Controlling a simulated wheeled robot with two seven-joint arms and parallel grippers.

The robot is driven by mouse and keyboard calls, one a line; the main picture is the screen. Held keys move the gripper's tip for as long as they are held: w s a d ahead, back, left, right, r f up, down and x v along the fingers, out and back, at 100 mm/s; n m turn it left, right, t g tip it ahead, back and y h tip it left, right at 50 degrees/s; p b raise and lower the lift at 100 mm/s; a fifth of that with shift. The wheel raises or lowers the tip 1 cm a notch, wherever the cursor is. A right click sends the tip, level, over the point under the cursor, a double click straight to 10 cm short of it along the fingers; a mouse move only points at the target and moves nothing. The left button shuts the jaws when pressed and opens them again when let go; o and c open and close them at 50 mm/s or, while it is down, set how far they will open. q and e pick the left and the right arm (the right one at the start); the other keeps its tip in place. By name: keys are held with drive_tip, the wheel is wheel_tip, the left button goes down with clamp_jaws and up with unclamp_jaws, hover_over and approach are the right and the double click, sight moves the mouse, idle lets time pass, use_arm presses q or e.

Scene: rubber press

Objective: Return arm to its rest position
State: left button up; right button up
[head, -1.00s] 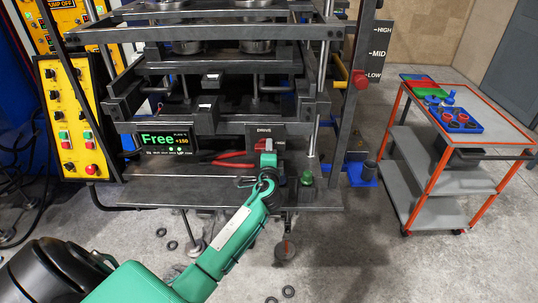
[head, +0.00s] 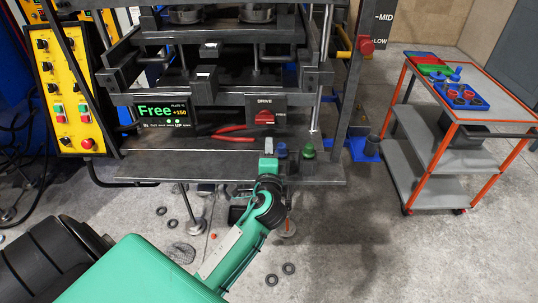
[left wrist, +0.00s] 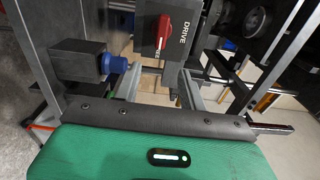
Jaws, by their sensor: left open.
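My left arm comes in from the lower left of the head view, green with a jointed wrist. Its left gripper (head: 269,147) is open and empty, just in front of the press's front ledge and below the DRIVE switch. The DRIVE switch (head: 264,116) has a red knob on a dark plate and is unobstructed. In the left wrist view the two grey fingers (left wrist: 160,84) stand apart with nothing between them, and the red DRIVE knob (left wrist: 166,32) is beyond them. My right gripper is in neither view.
Red-handled pliers (head: 234,131) lie on the press ledge. A blue knob (head: 282,151) and a green knob (head: 308,151) stand close right of the gripper. An orange-framed cart (head: 400,100) stands right. Open floor lies between.

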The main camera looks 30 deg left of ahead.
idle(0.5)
use_arm(q)
drive_tip(key=d+f+g+h, duration=0.3)
drive_tip(key=f+h, duration=0.1)
drive_tip(key=f, duration=1.8)
drive_tip(key=s+d+f+n+g+h, duration=0.1)
drive_tip(key=s+d+f+g+h, duration=0.1)
drive_tip(key=s+f, duration=0.65)
drive_tip(key=s+d+f+n+g+h, duration=0.1)
drive_tip(key=s+f+g, duration=0.15)
drive_tip(key=f, duration=1.15)
drive_tip(key=s+f+n+g+h, duration=0.1)
drive_tip(key=s+f+n+g, duration=0.1)
drive_tip(key=s+f, duration=0.5)
drive_tip(key=s+d+f+n+g, duration=0.1)
drive_tip(key=s+f, duration=0.6)
drive_tip(key=s, duration=1.1)
drive_tip(key=s+f+n+g+h, duration=0.1)
drive_tip(key=s+f+n+g, duration=0.2)
drive_tip(key=s+f, duration=0.5)
drive_tip(key=s+n, duration=0.1)
drive_tip(key=s, duration=0.4)
drive_tip(key=shift+s+d+g+h, duration=0.15)
drive_tip(key=shift+s+g+h, duration=0.15)
drive_tip(key=shift+g, duration=0.05)
